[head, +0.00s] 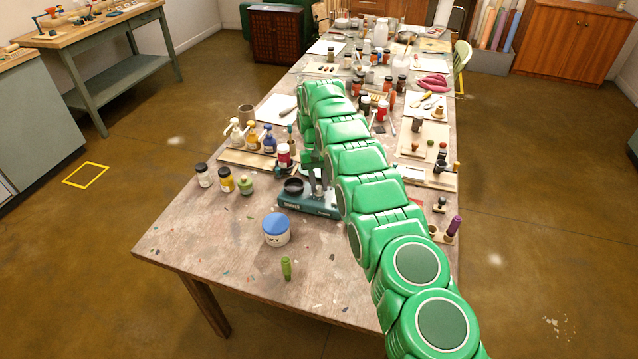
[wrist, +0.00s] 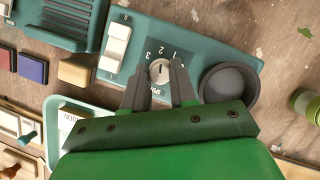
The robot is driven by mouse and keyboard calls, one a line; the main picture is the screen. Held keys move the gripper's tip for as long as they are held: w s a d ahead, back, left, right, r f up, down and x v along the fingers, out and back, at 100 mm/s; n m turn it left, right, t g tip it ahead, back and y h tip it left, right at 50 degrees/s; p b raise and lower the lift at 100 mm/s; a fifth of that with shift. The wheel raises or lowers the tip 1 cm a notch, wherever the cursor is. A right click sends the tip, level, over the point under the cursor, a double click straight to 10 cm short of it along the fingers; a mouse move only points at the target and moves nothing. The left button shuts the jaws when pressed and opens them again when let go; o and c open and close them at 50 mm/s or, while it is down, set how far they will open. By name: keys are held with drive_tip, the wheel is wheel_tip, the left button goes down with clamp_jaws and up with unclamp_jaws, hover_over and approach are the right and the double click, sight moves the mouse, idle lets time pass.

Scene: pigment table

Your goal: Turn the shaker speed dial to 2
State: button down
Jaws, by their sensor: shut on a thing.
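The teal shaker (head: 308,204) stands on the table, partly behind my green arm in the head view. In the wrist view its body (wrist: 200,40) carries a round silver speed dial (wrist: 159,71) with printed numbers 1, 2 and 3 around it. My gripper (wrist: 160,77) has its two dark fingers on either side of the dial, shut on it. The exact pointer setting is too small to read surely. A dark round cup (wrist: 229,84) sits on the shaker, right of the fingers; it also shows in the head view (head: 293,186).
A white rocker switch (wrist: 115,46) is left of the dial.

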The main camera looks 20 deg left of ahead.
drive_tip(key=shift+n, duration=0.6)
drive_tip(key=c, duration=0.9)
unclamp_jaws()
drive_tip(key=shift+c, duration=0.2)
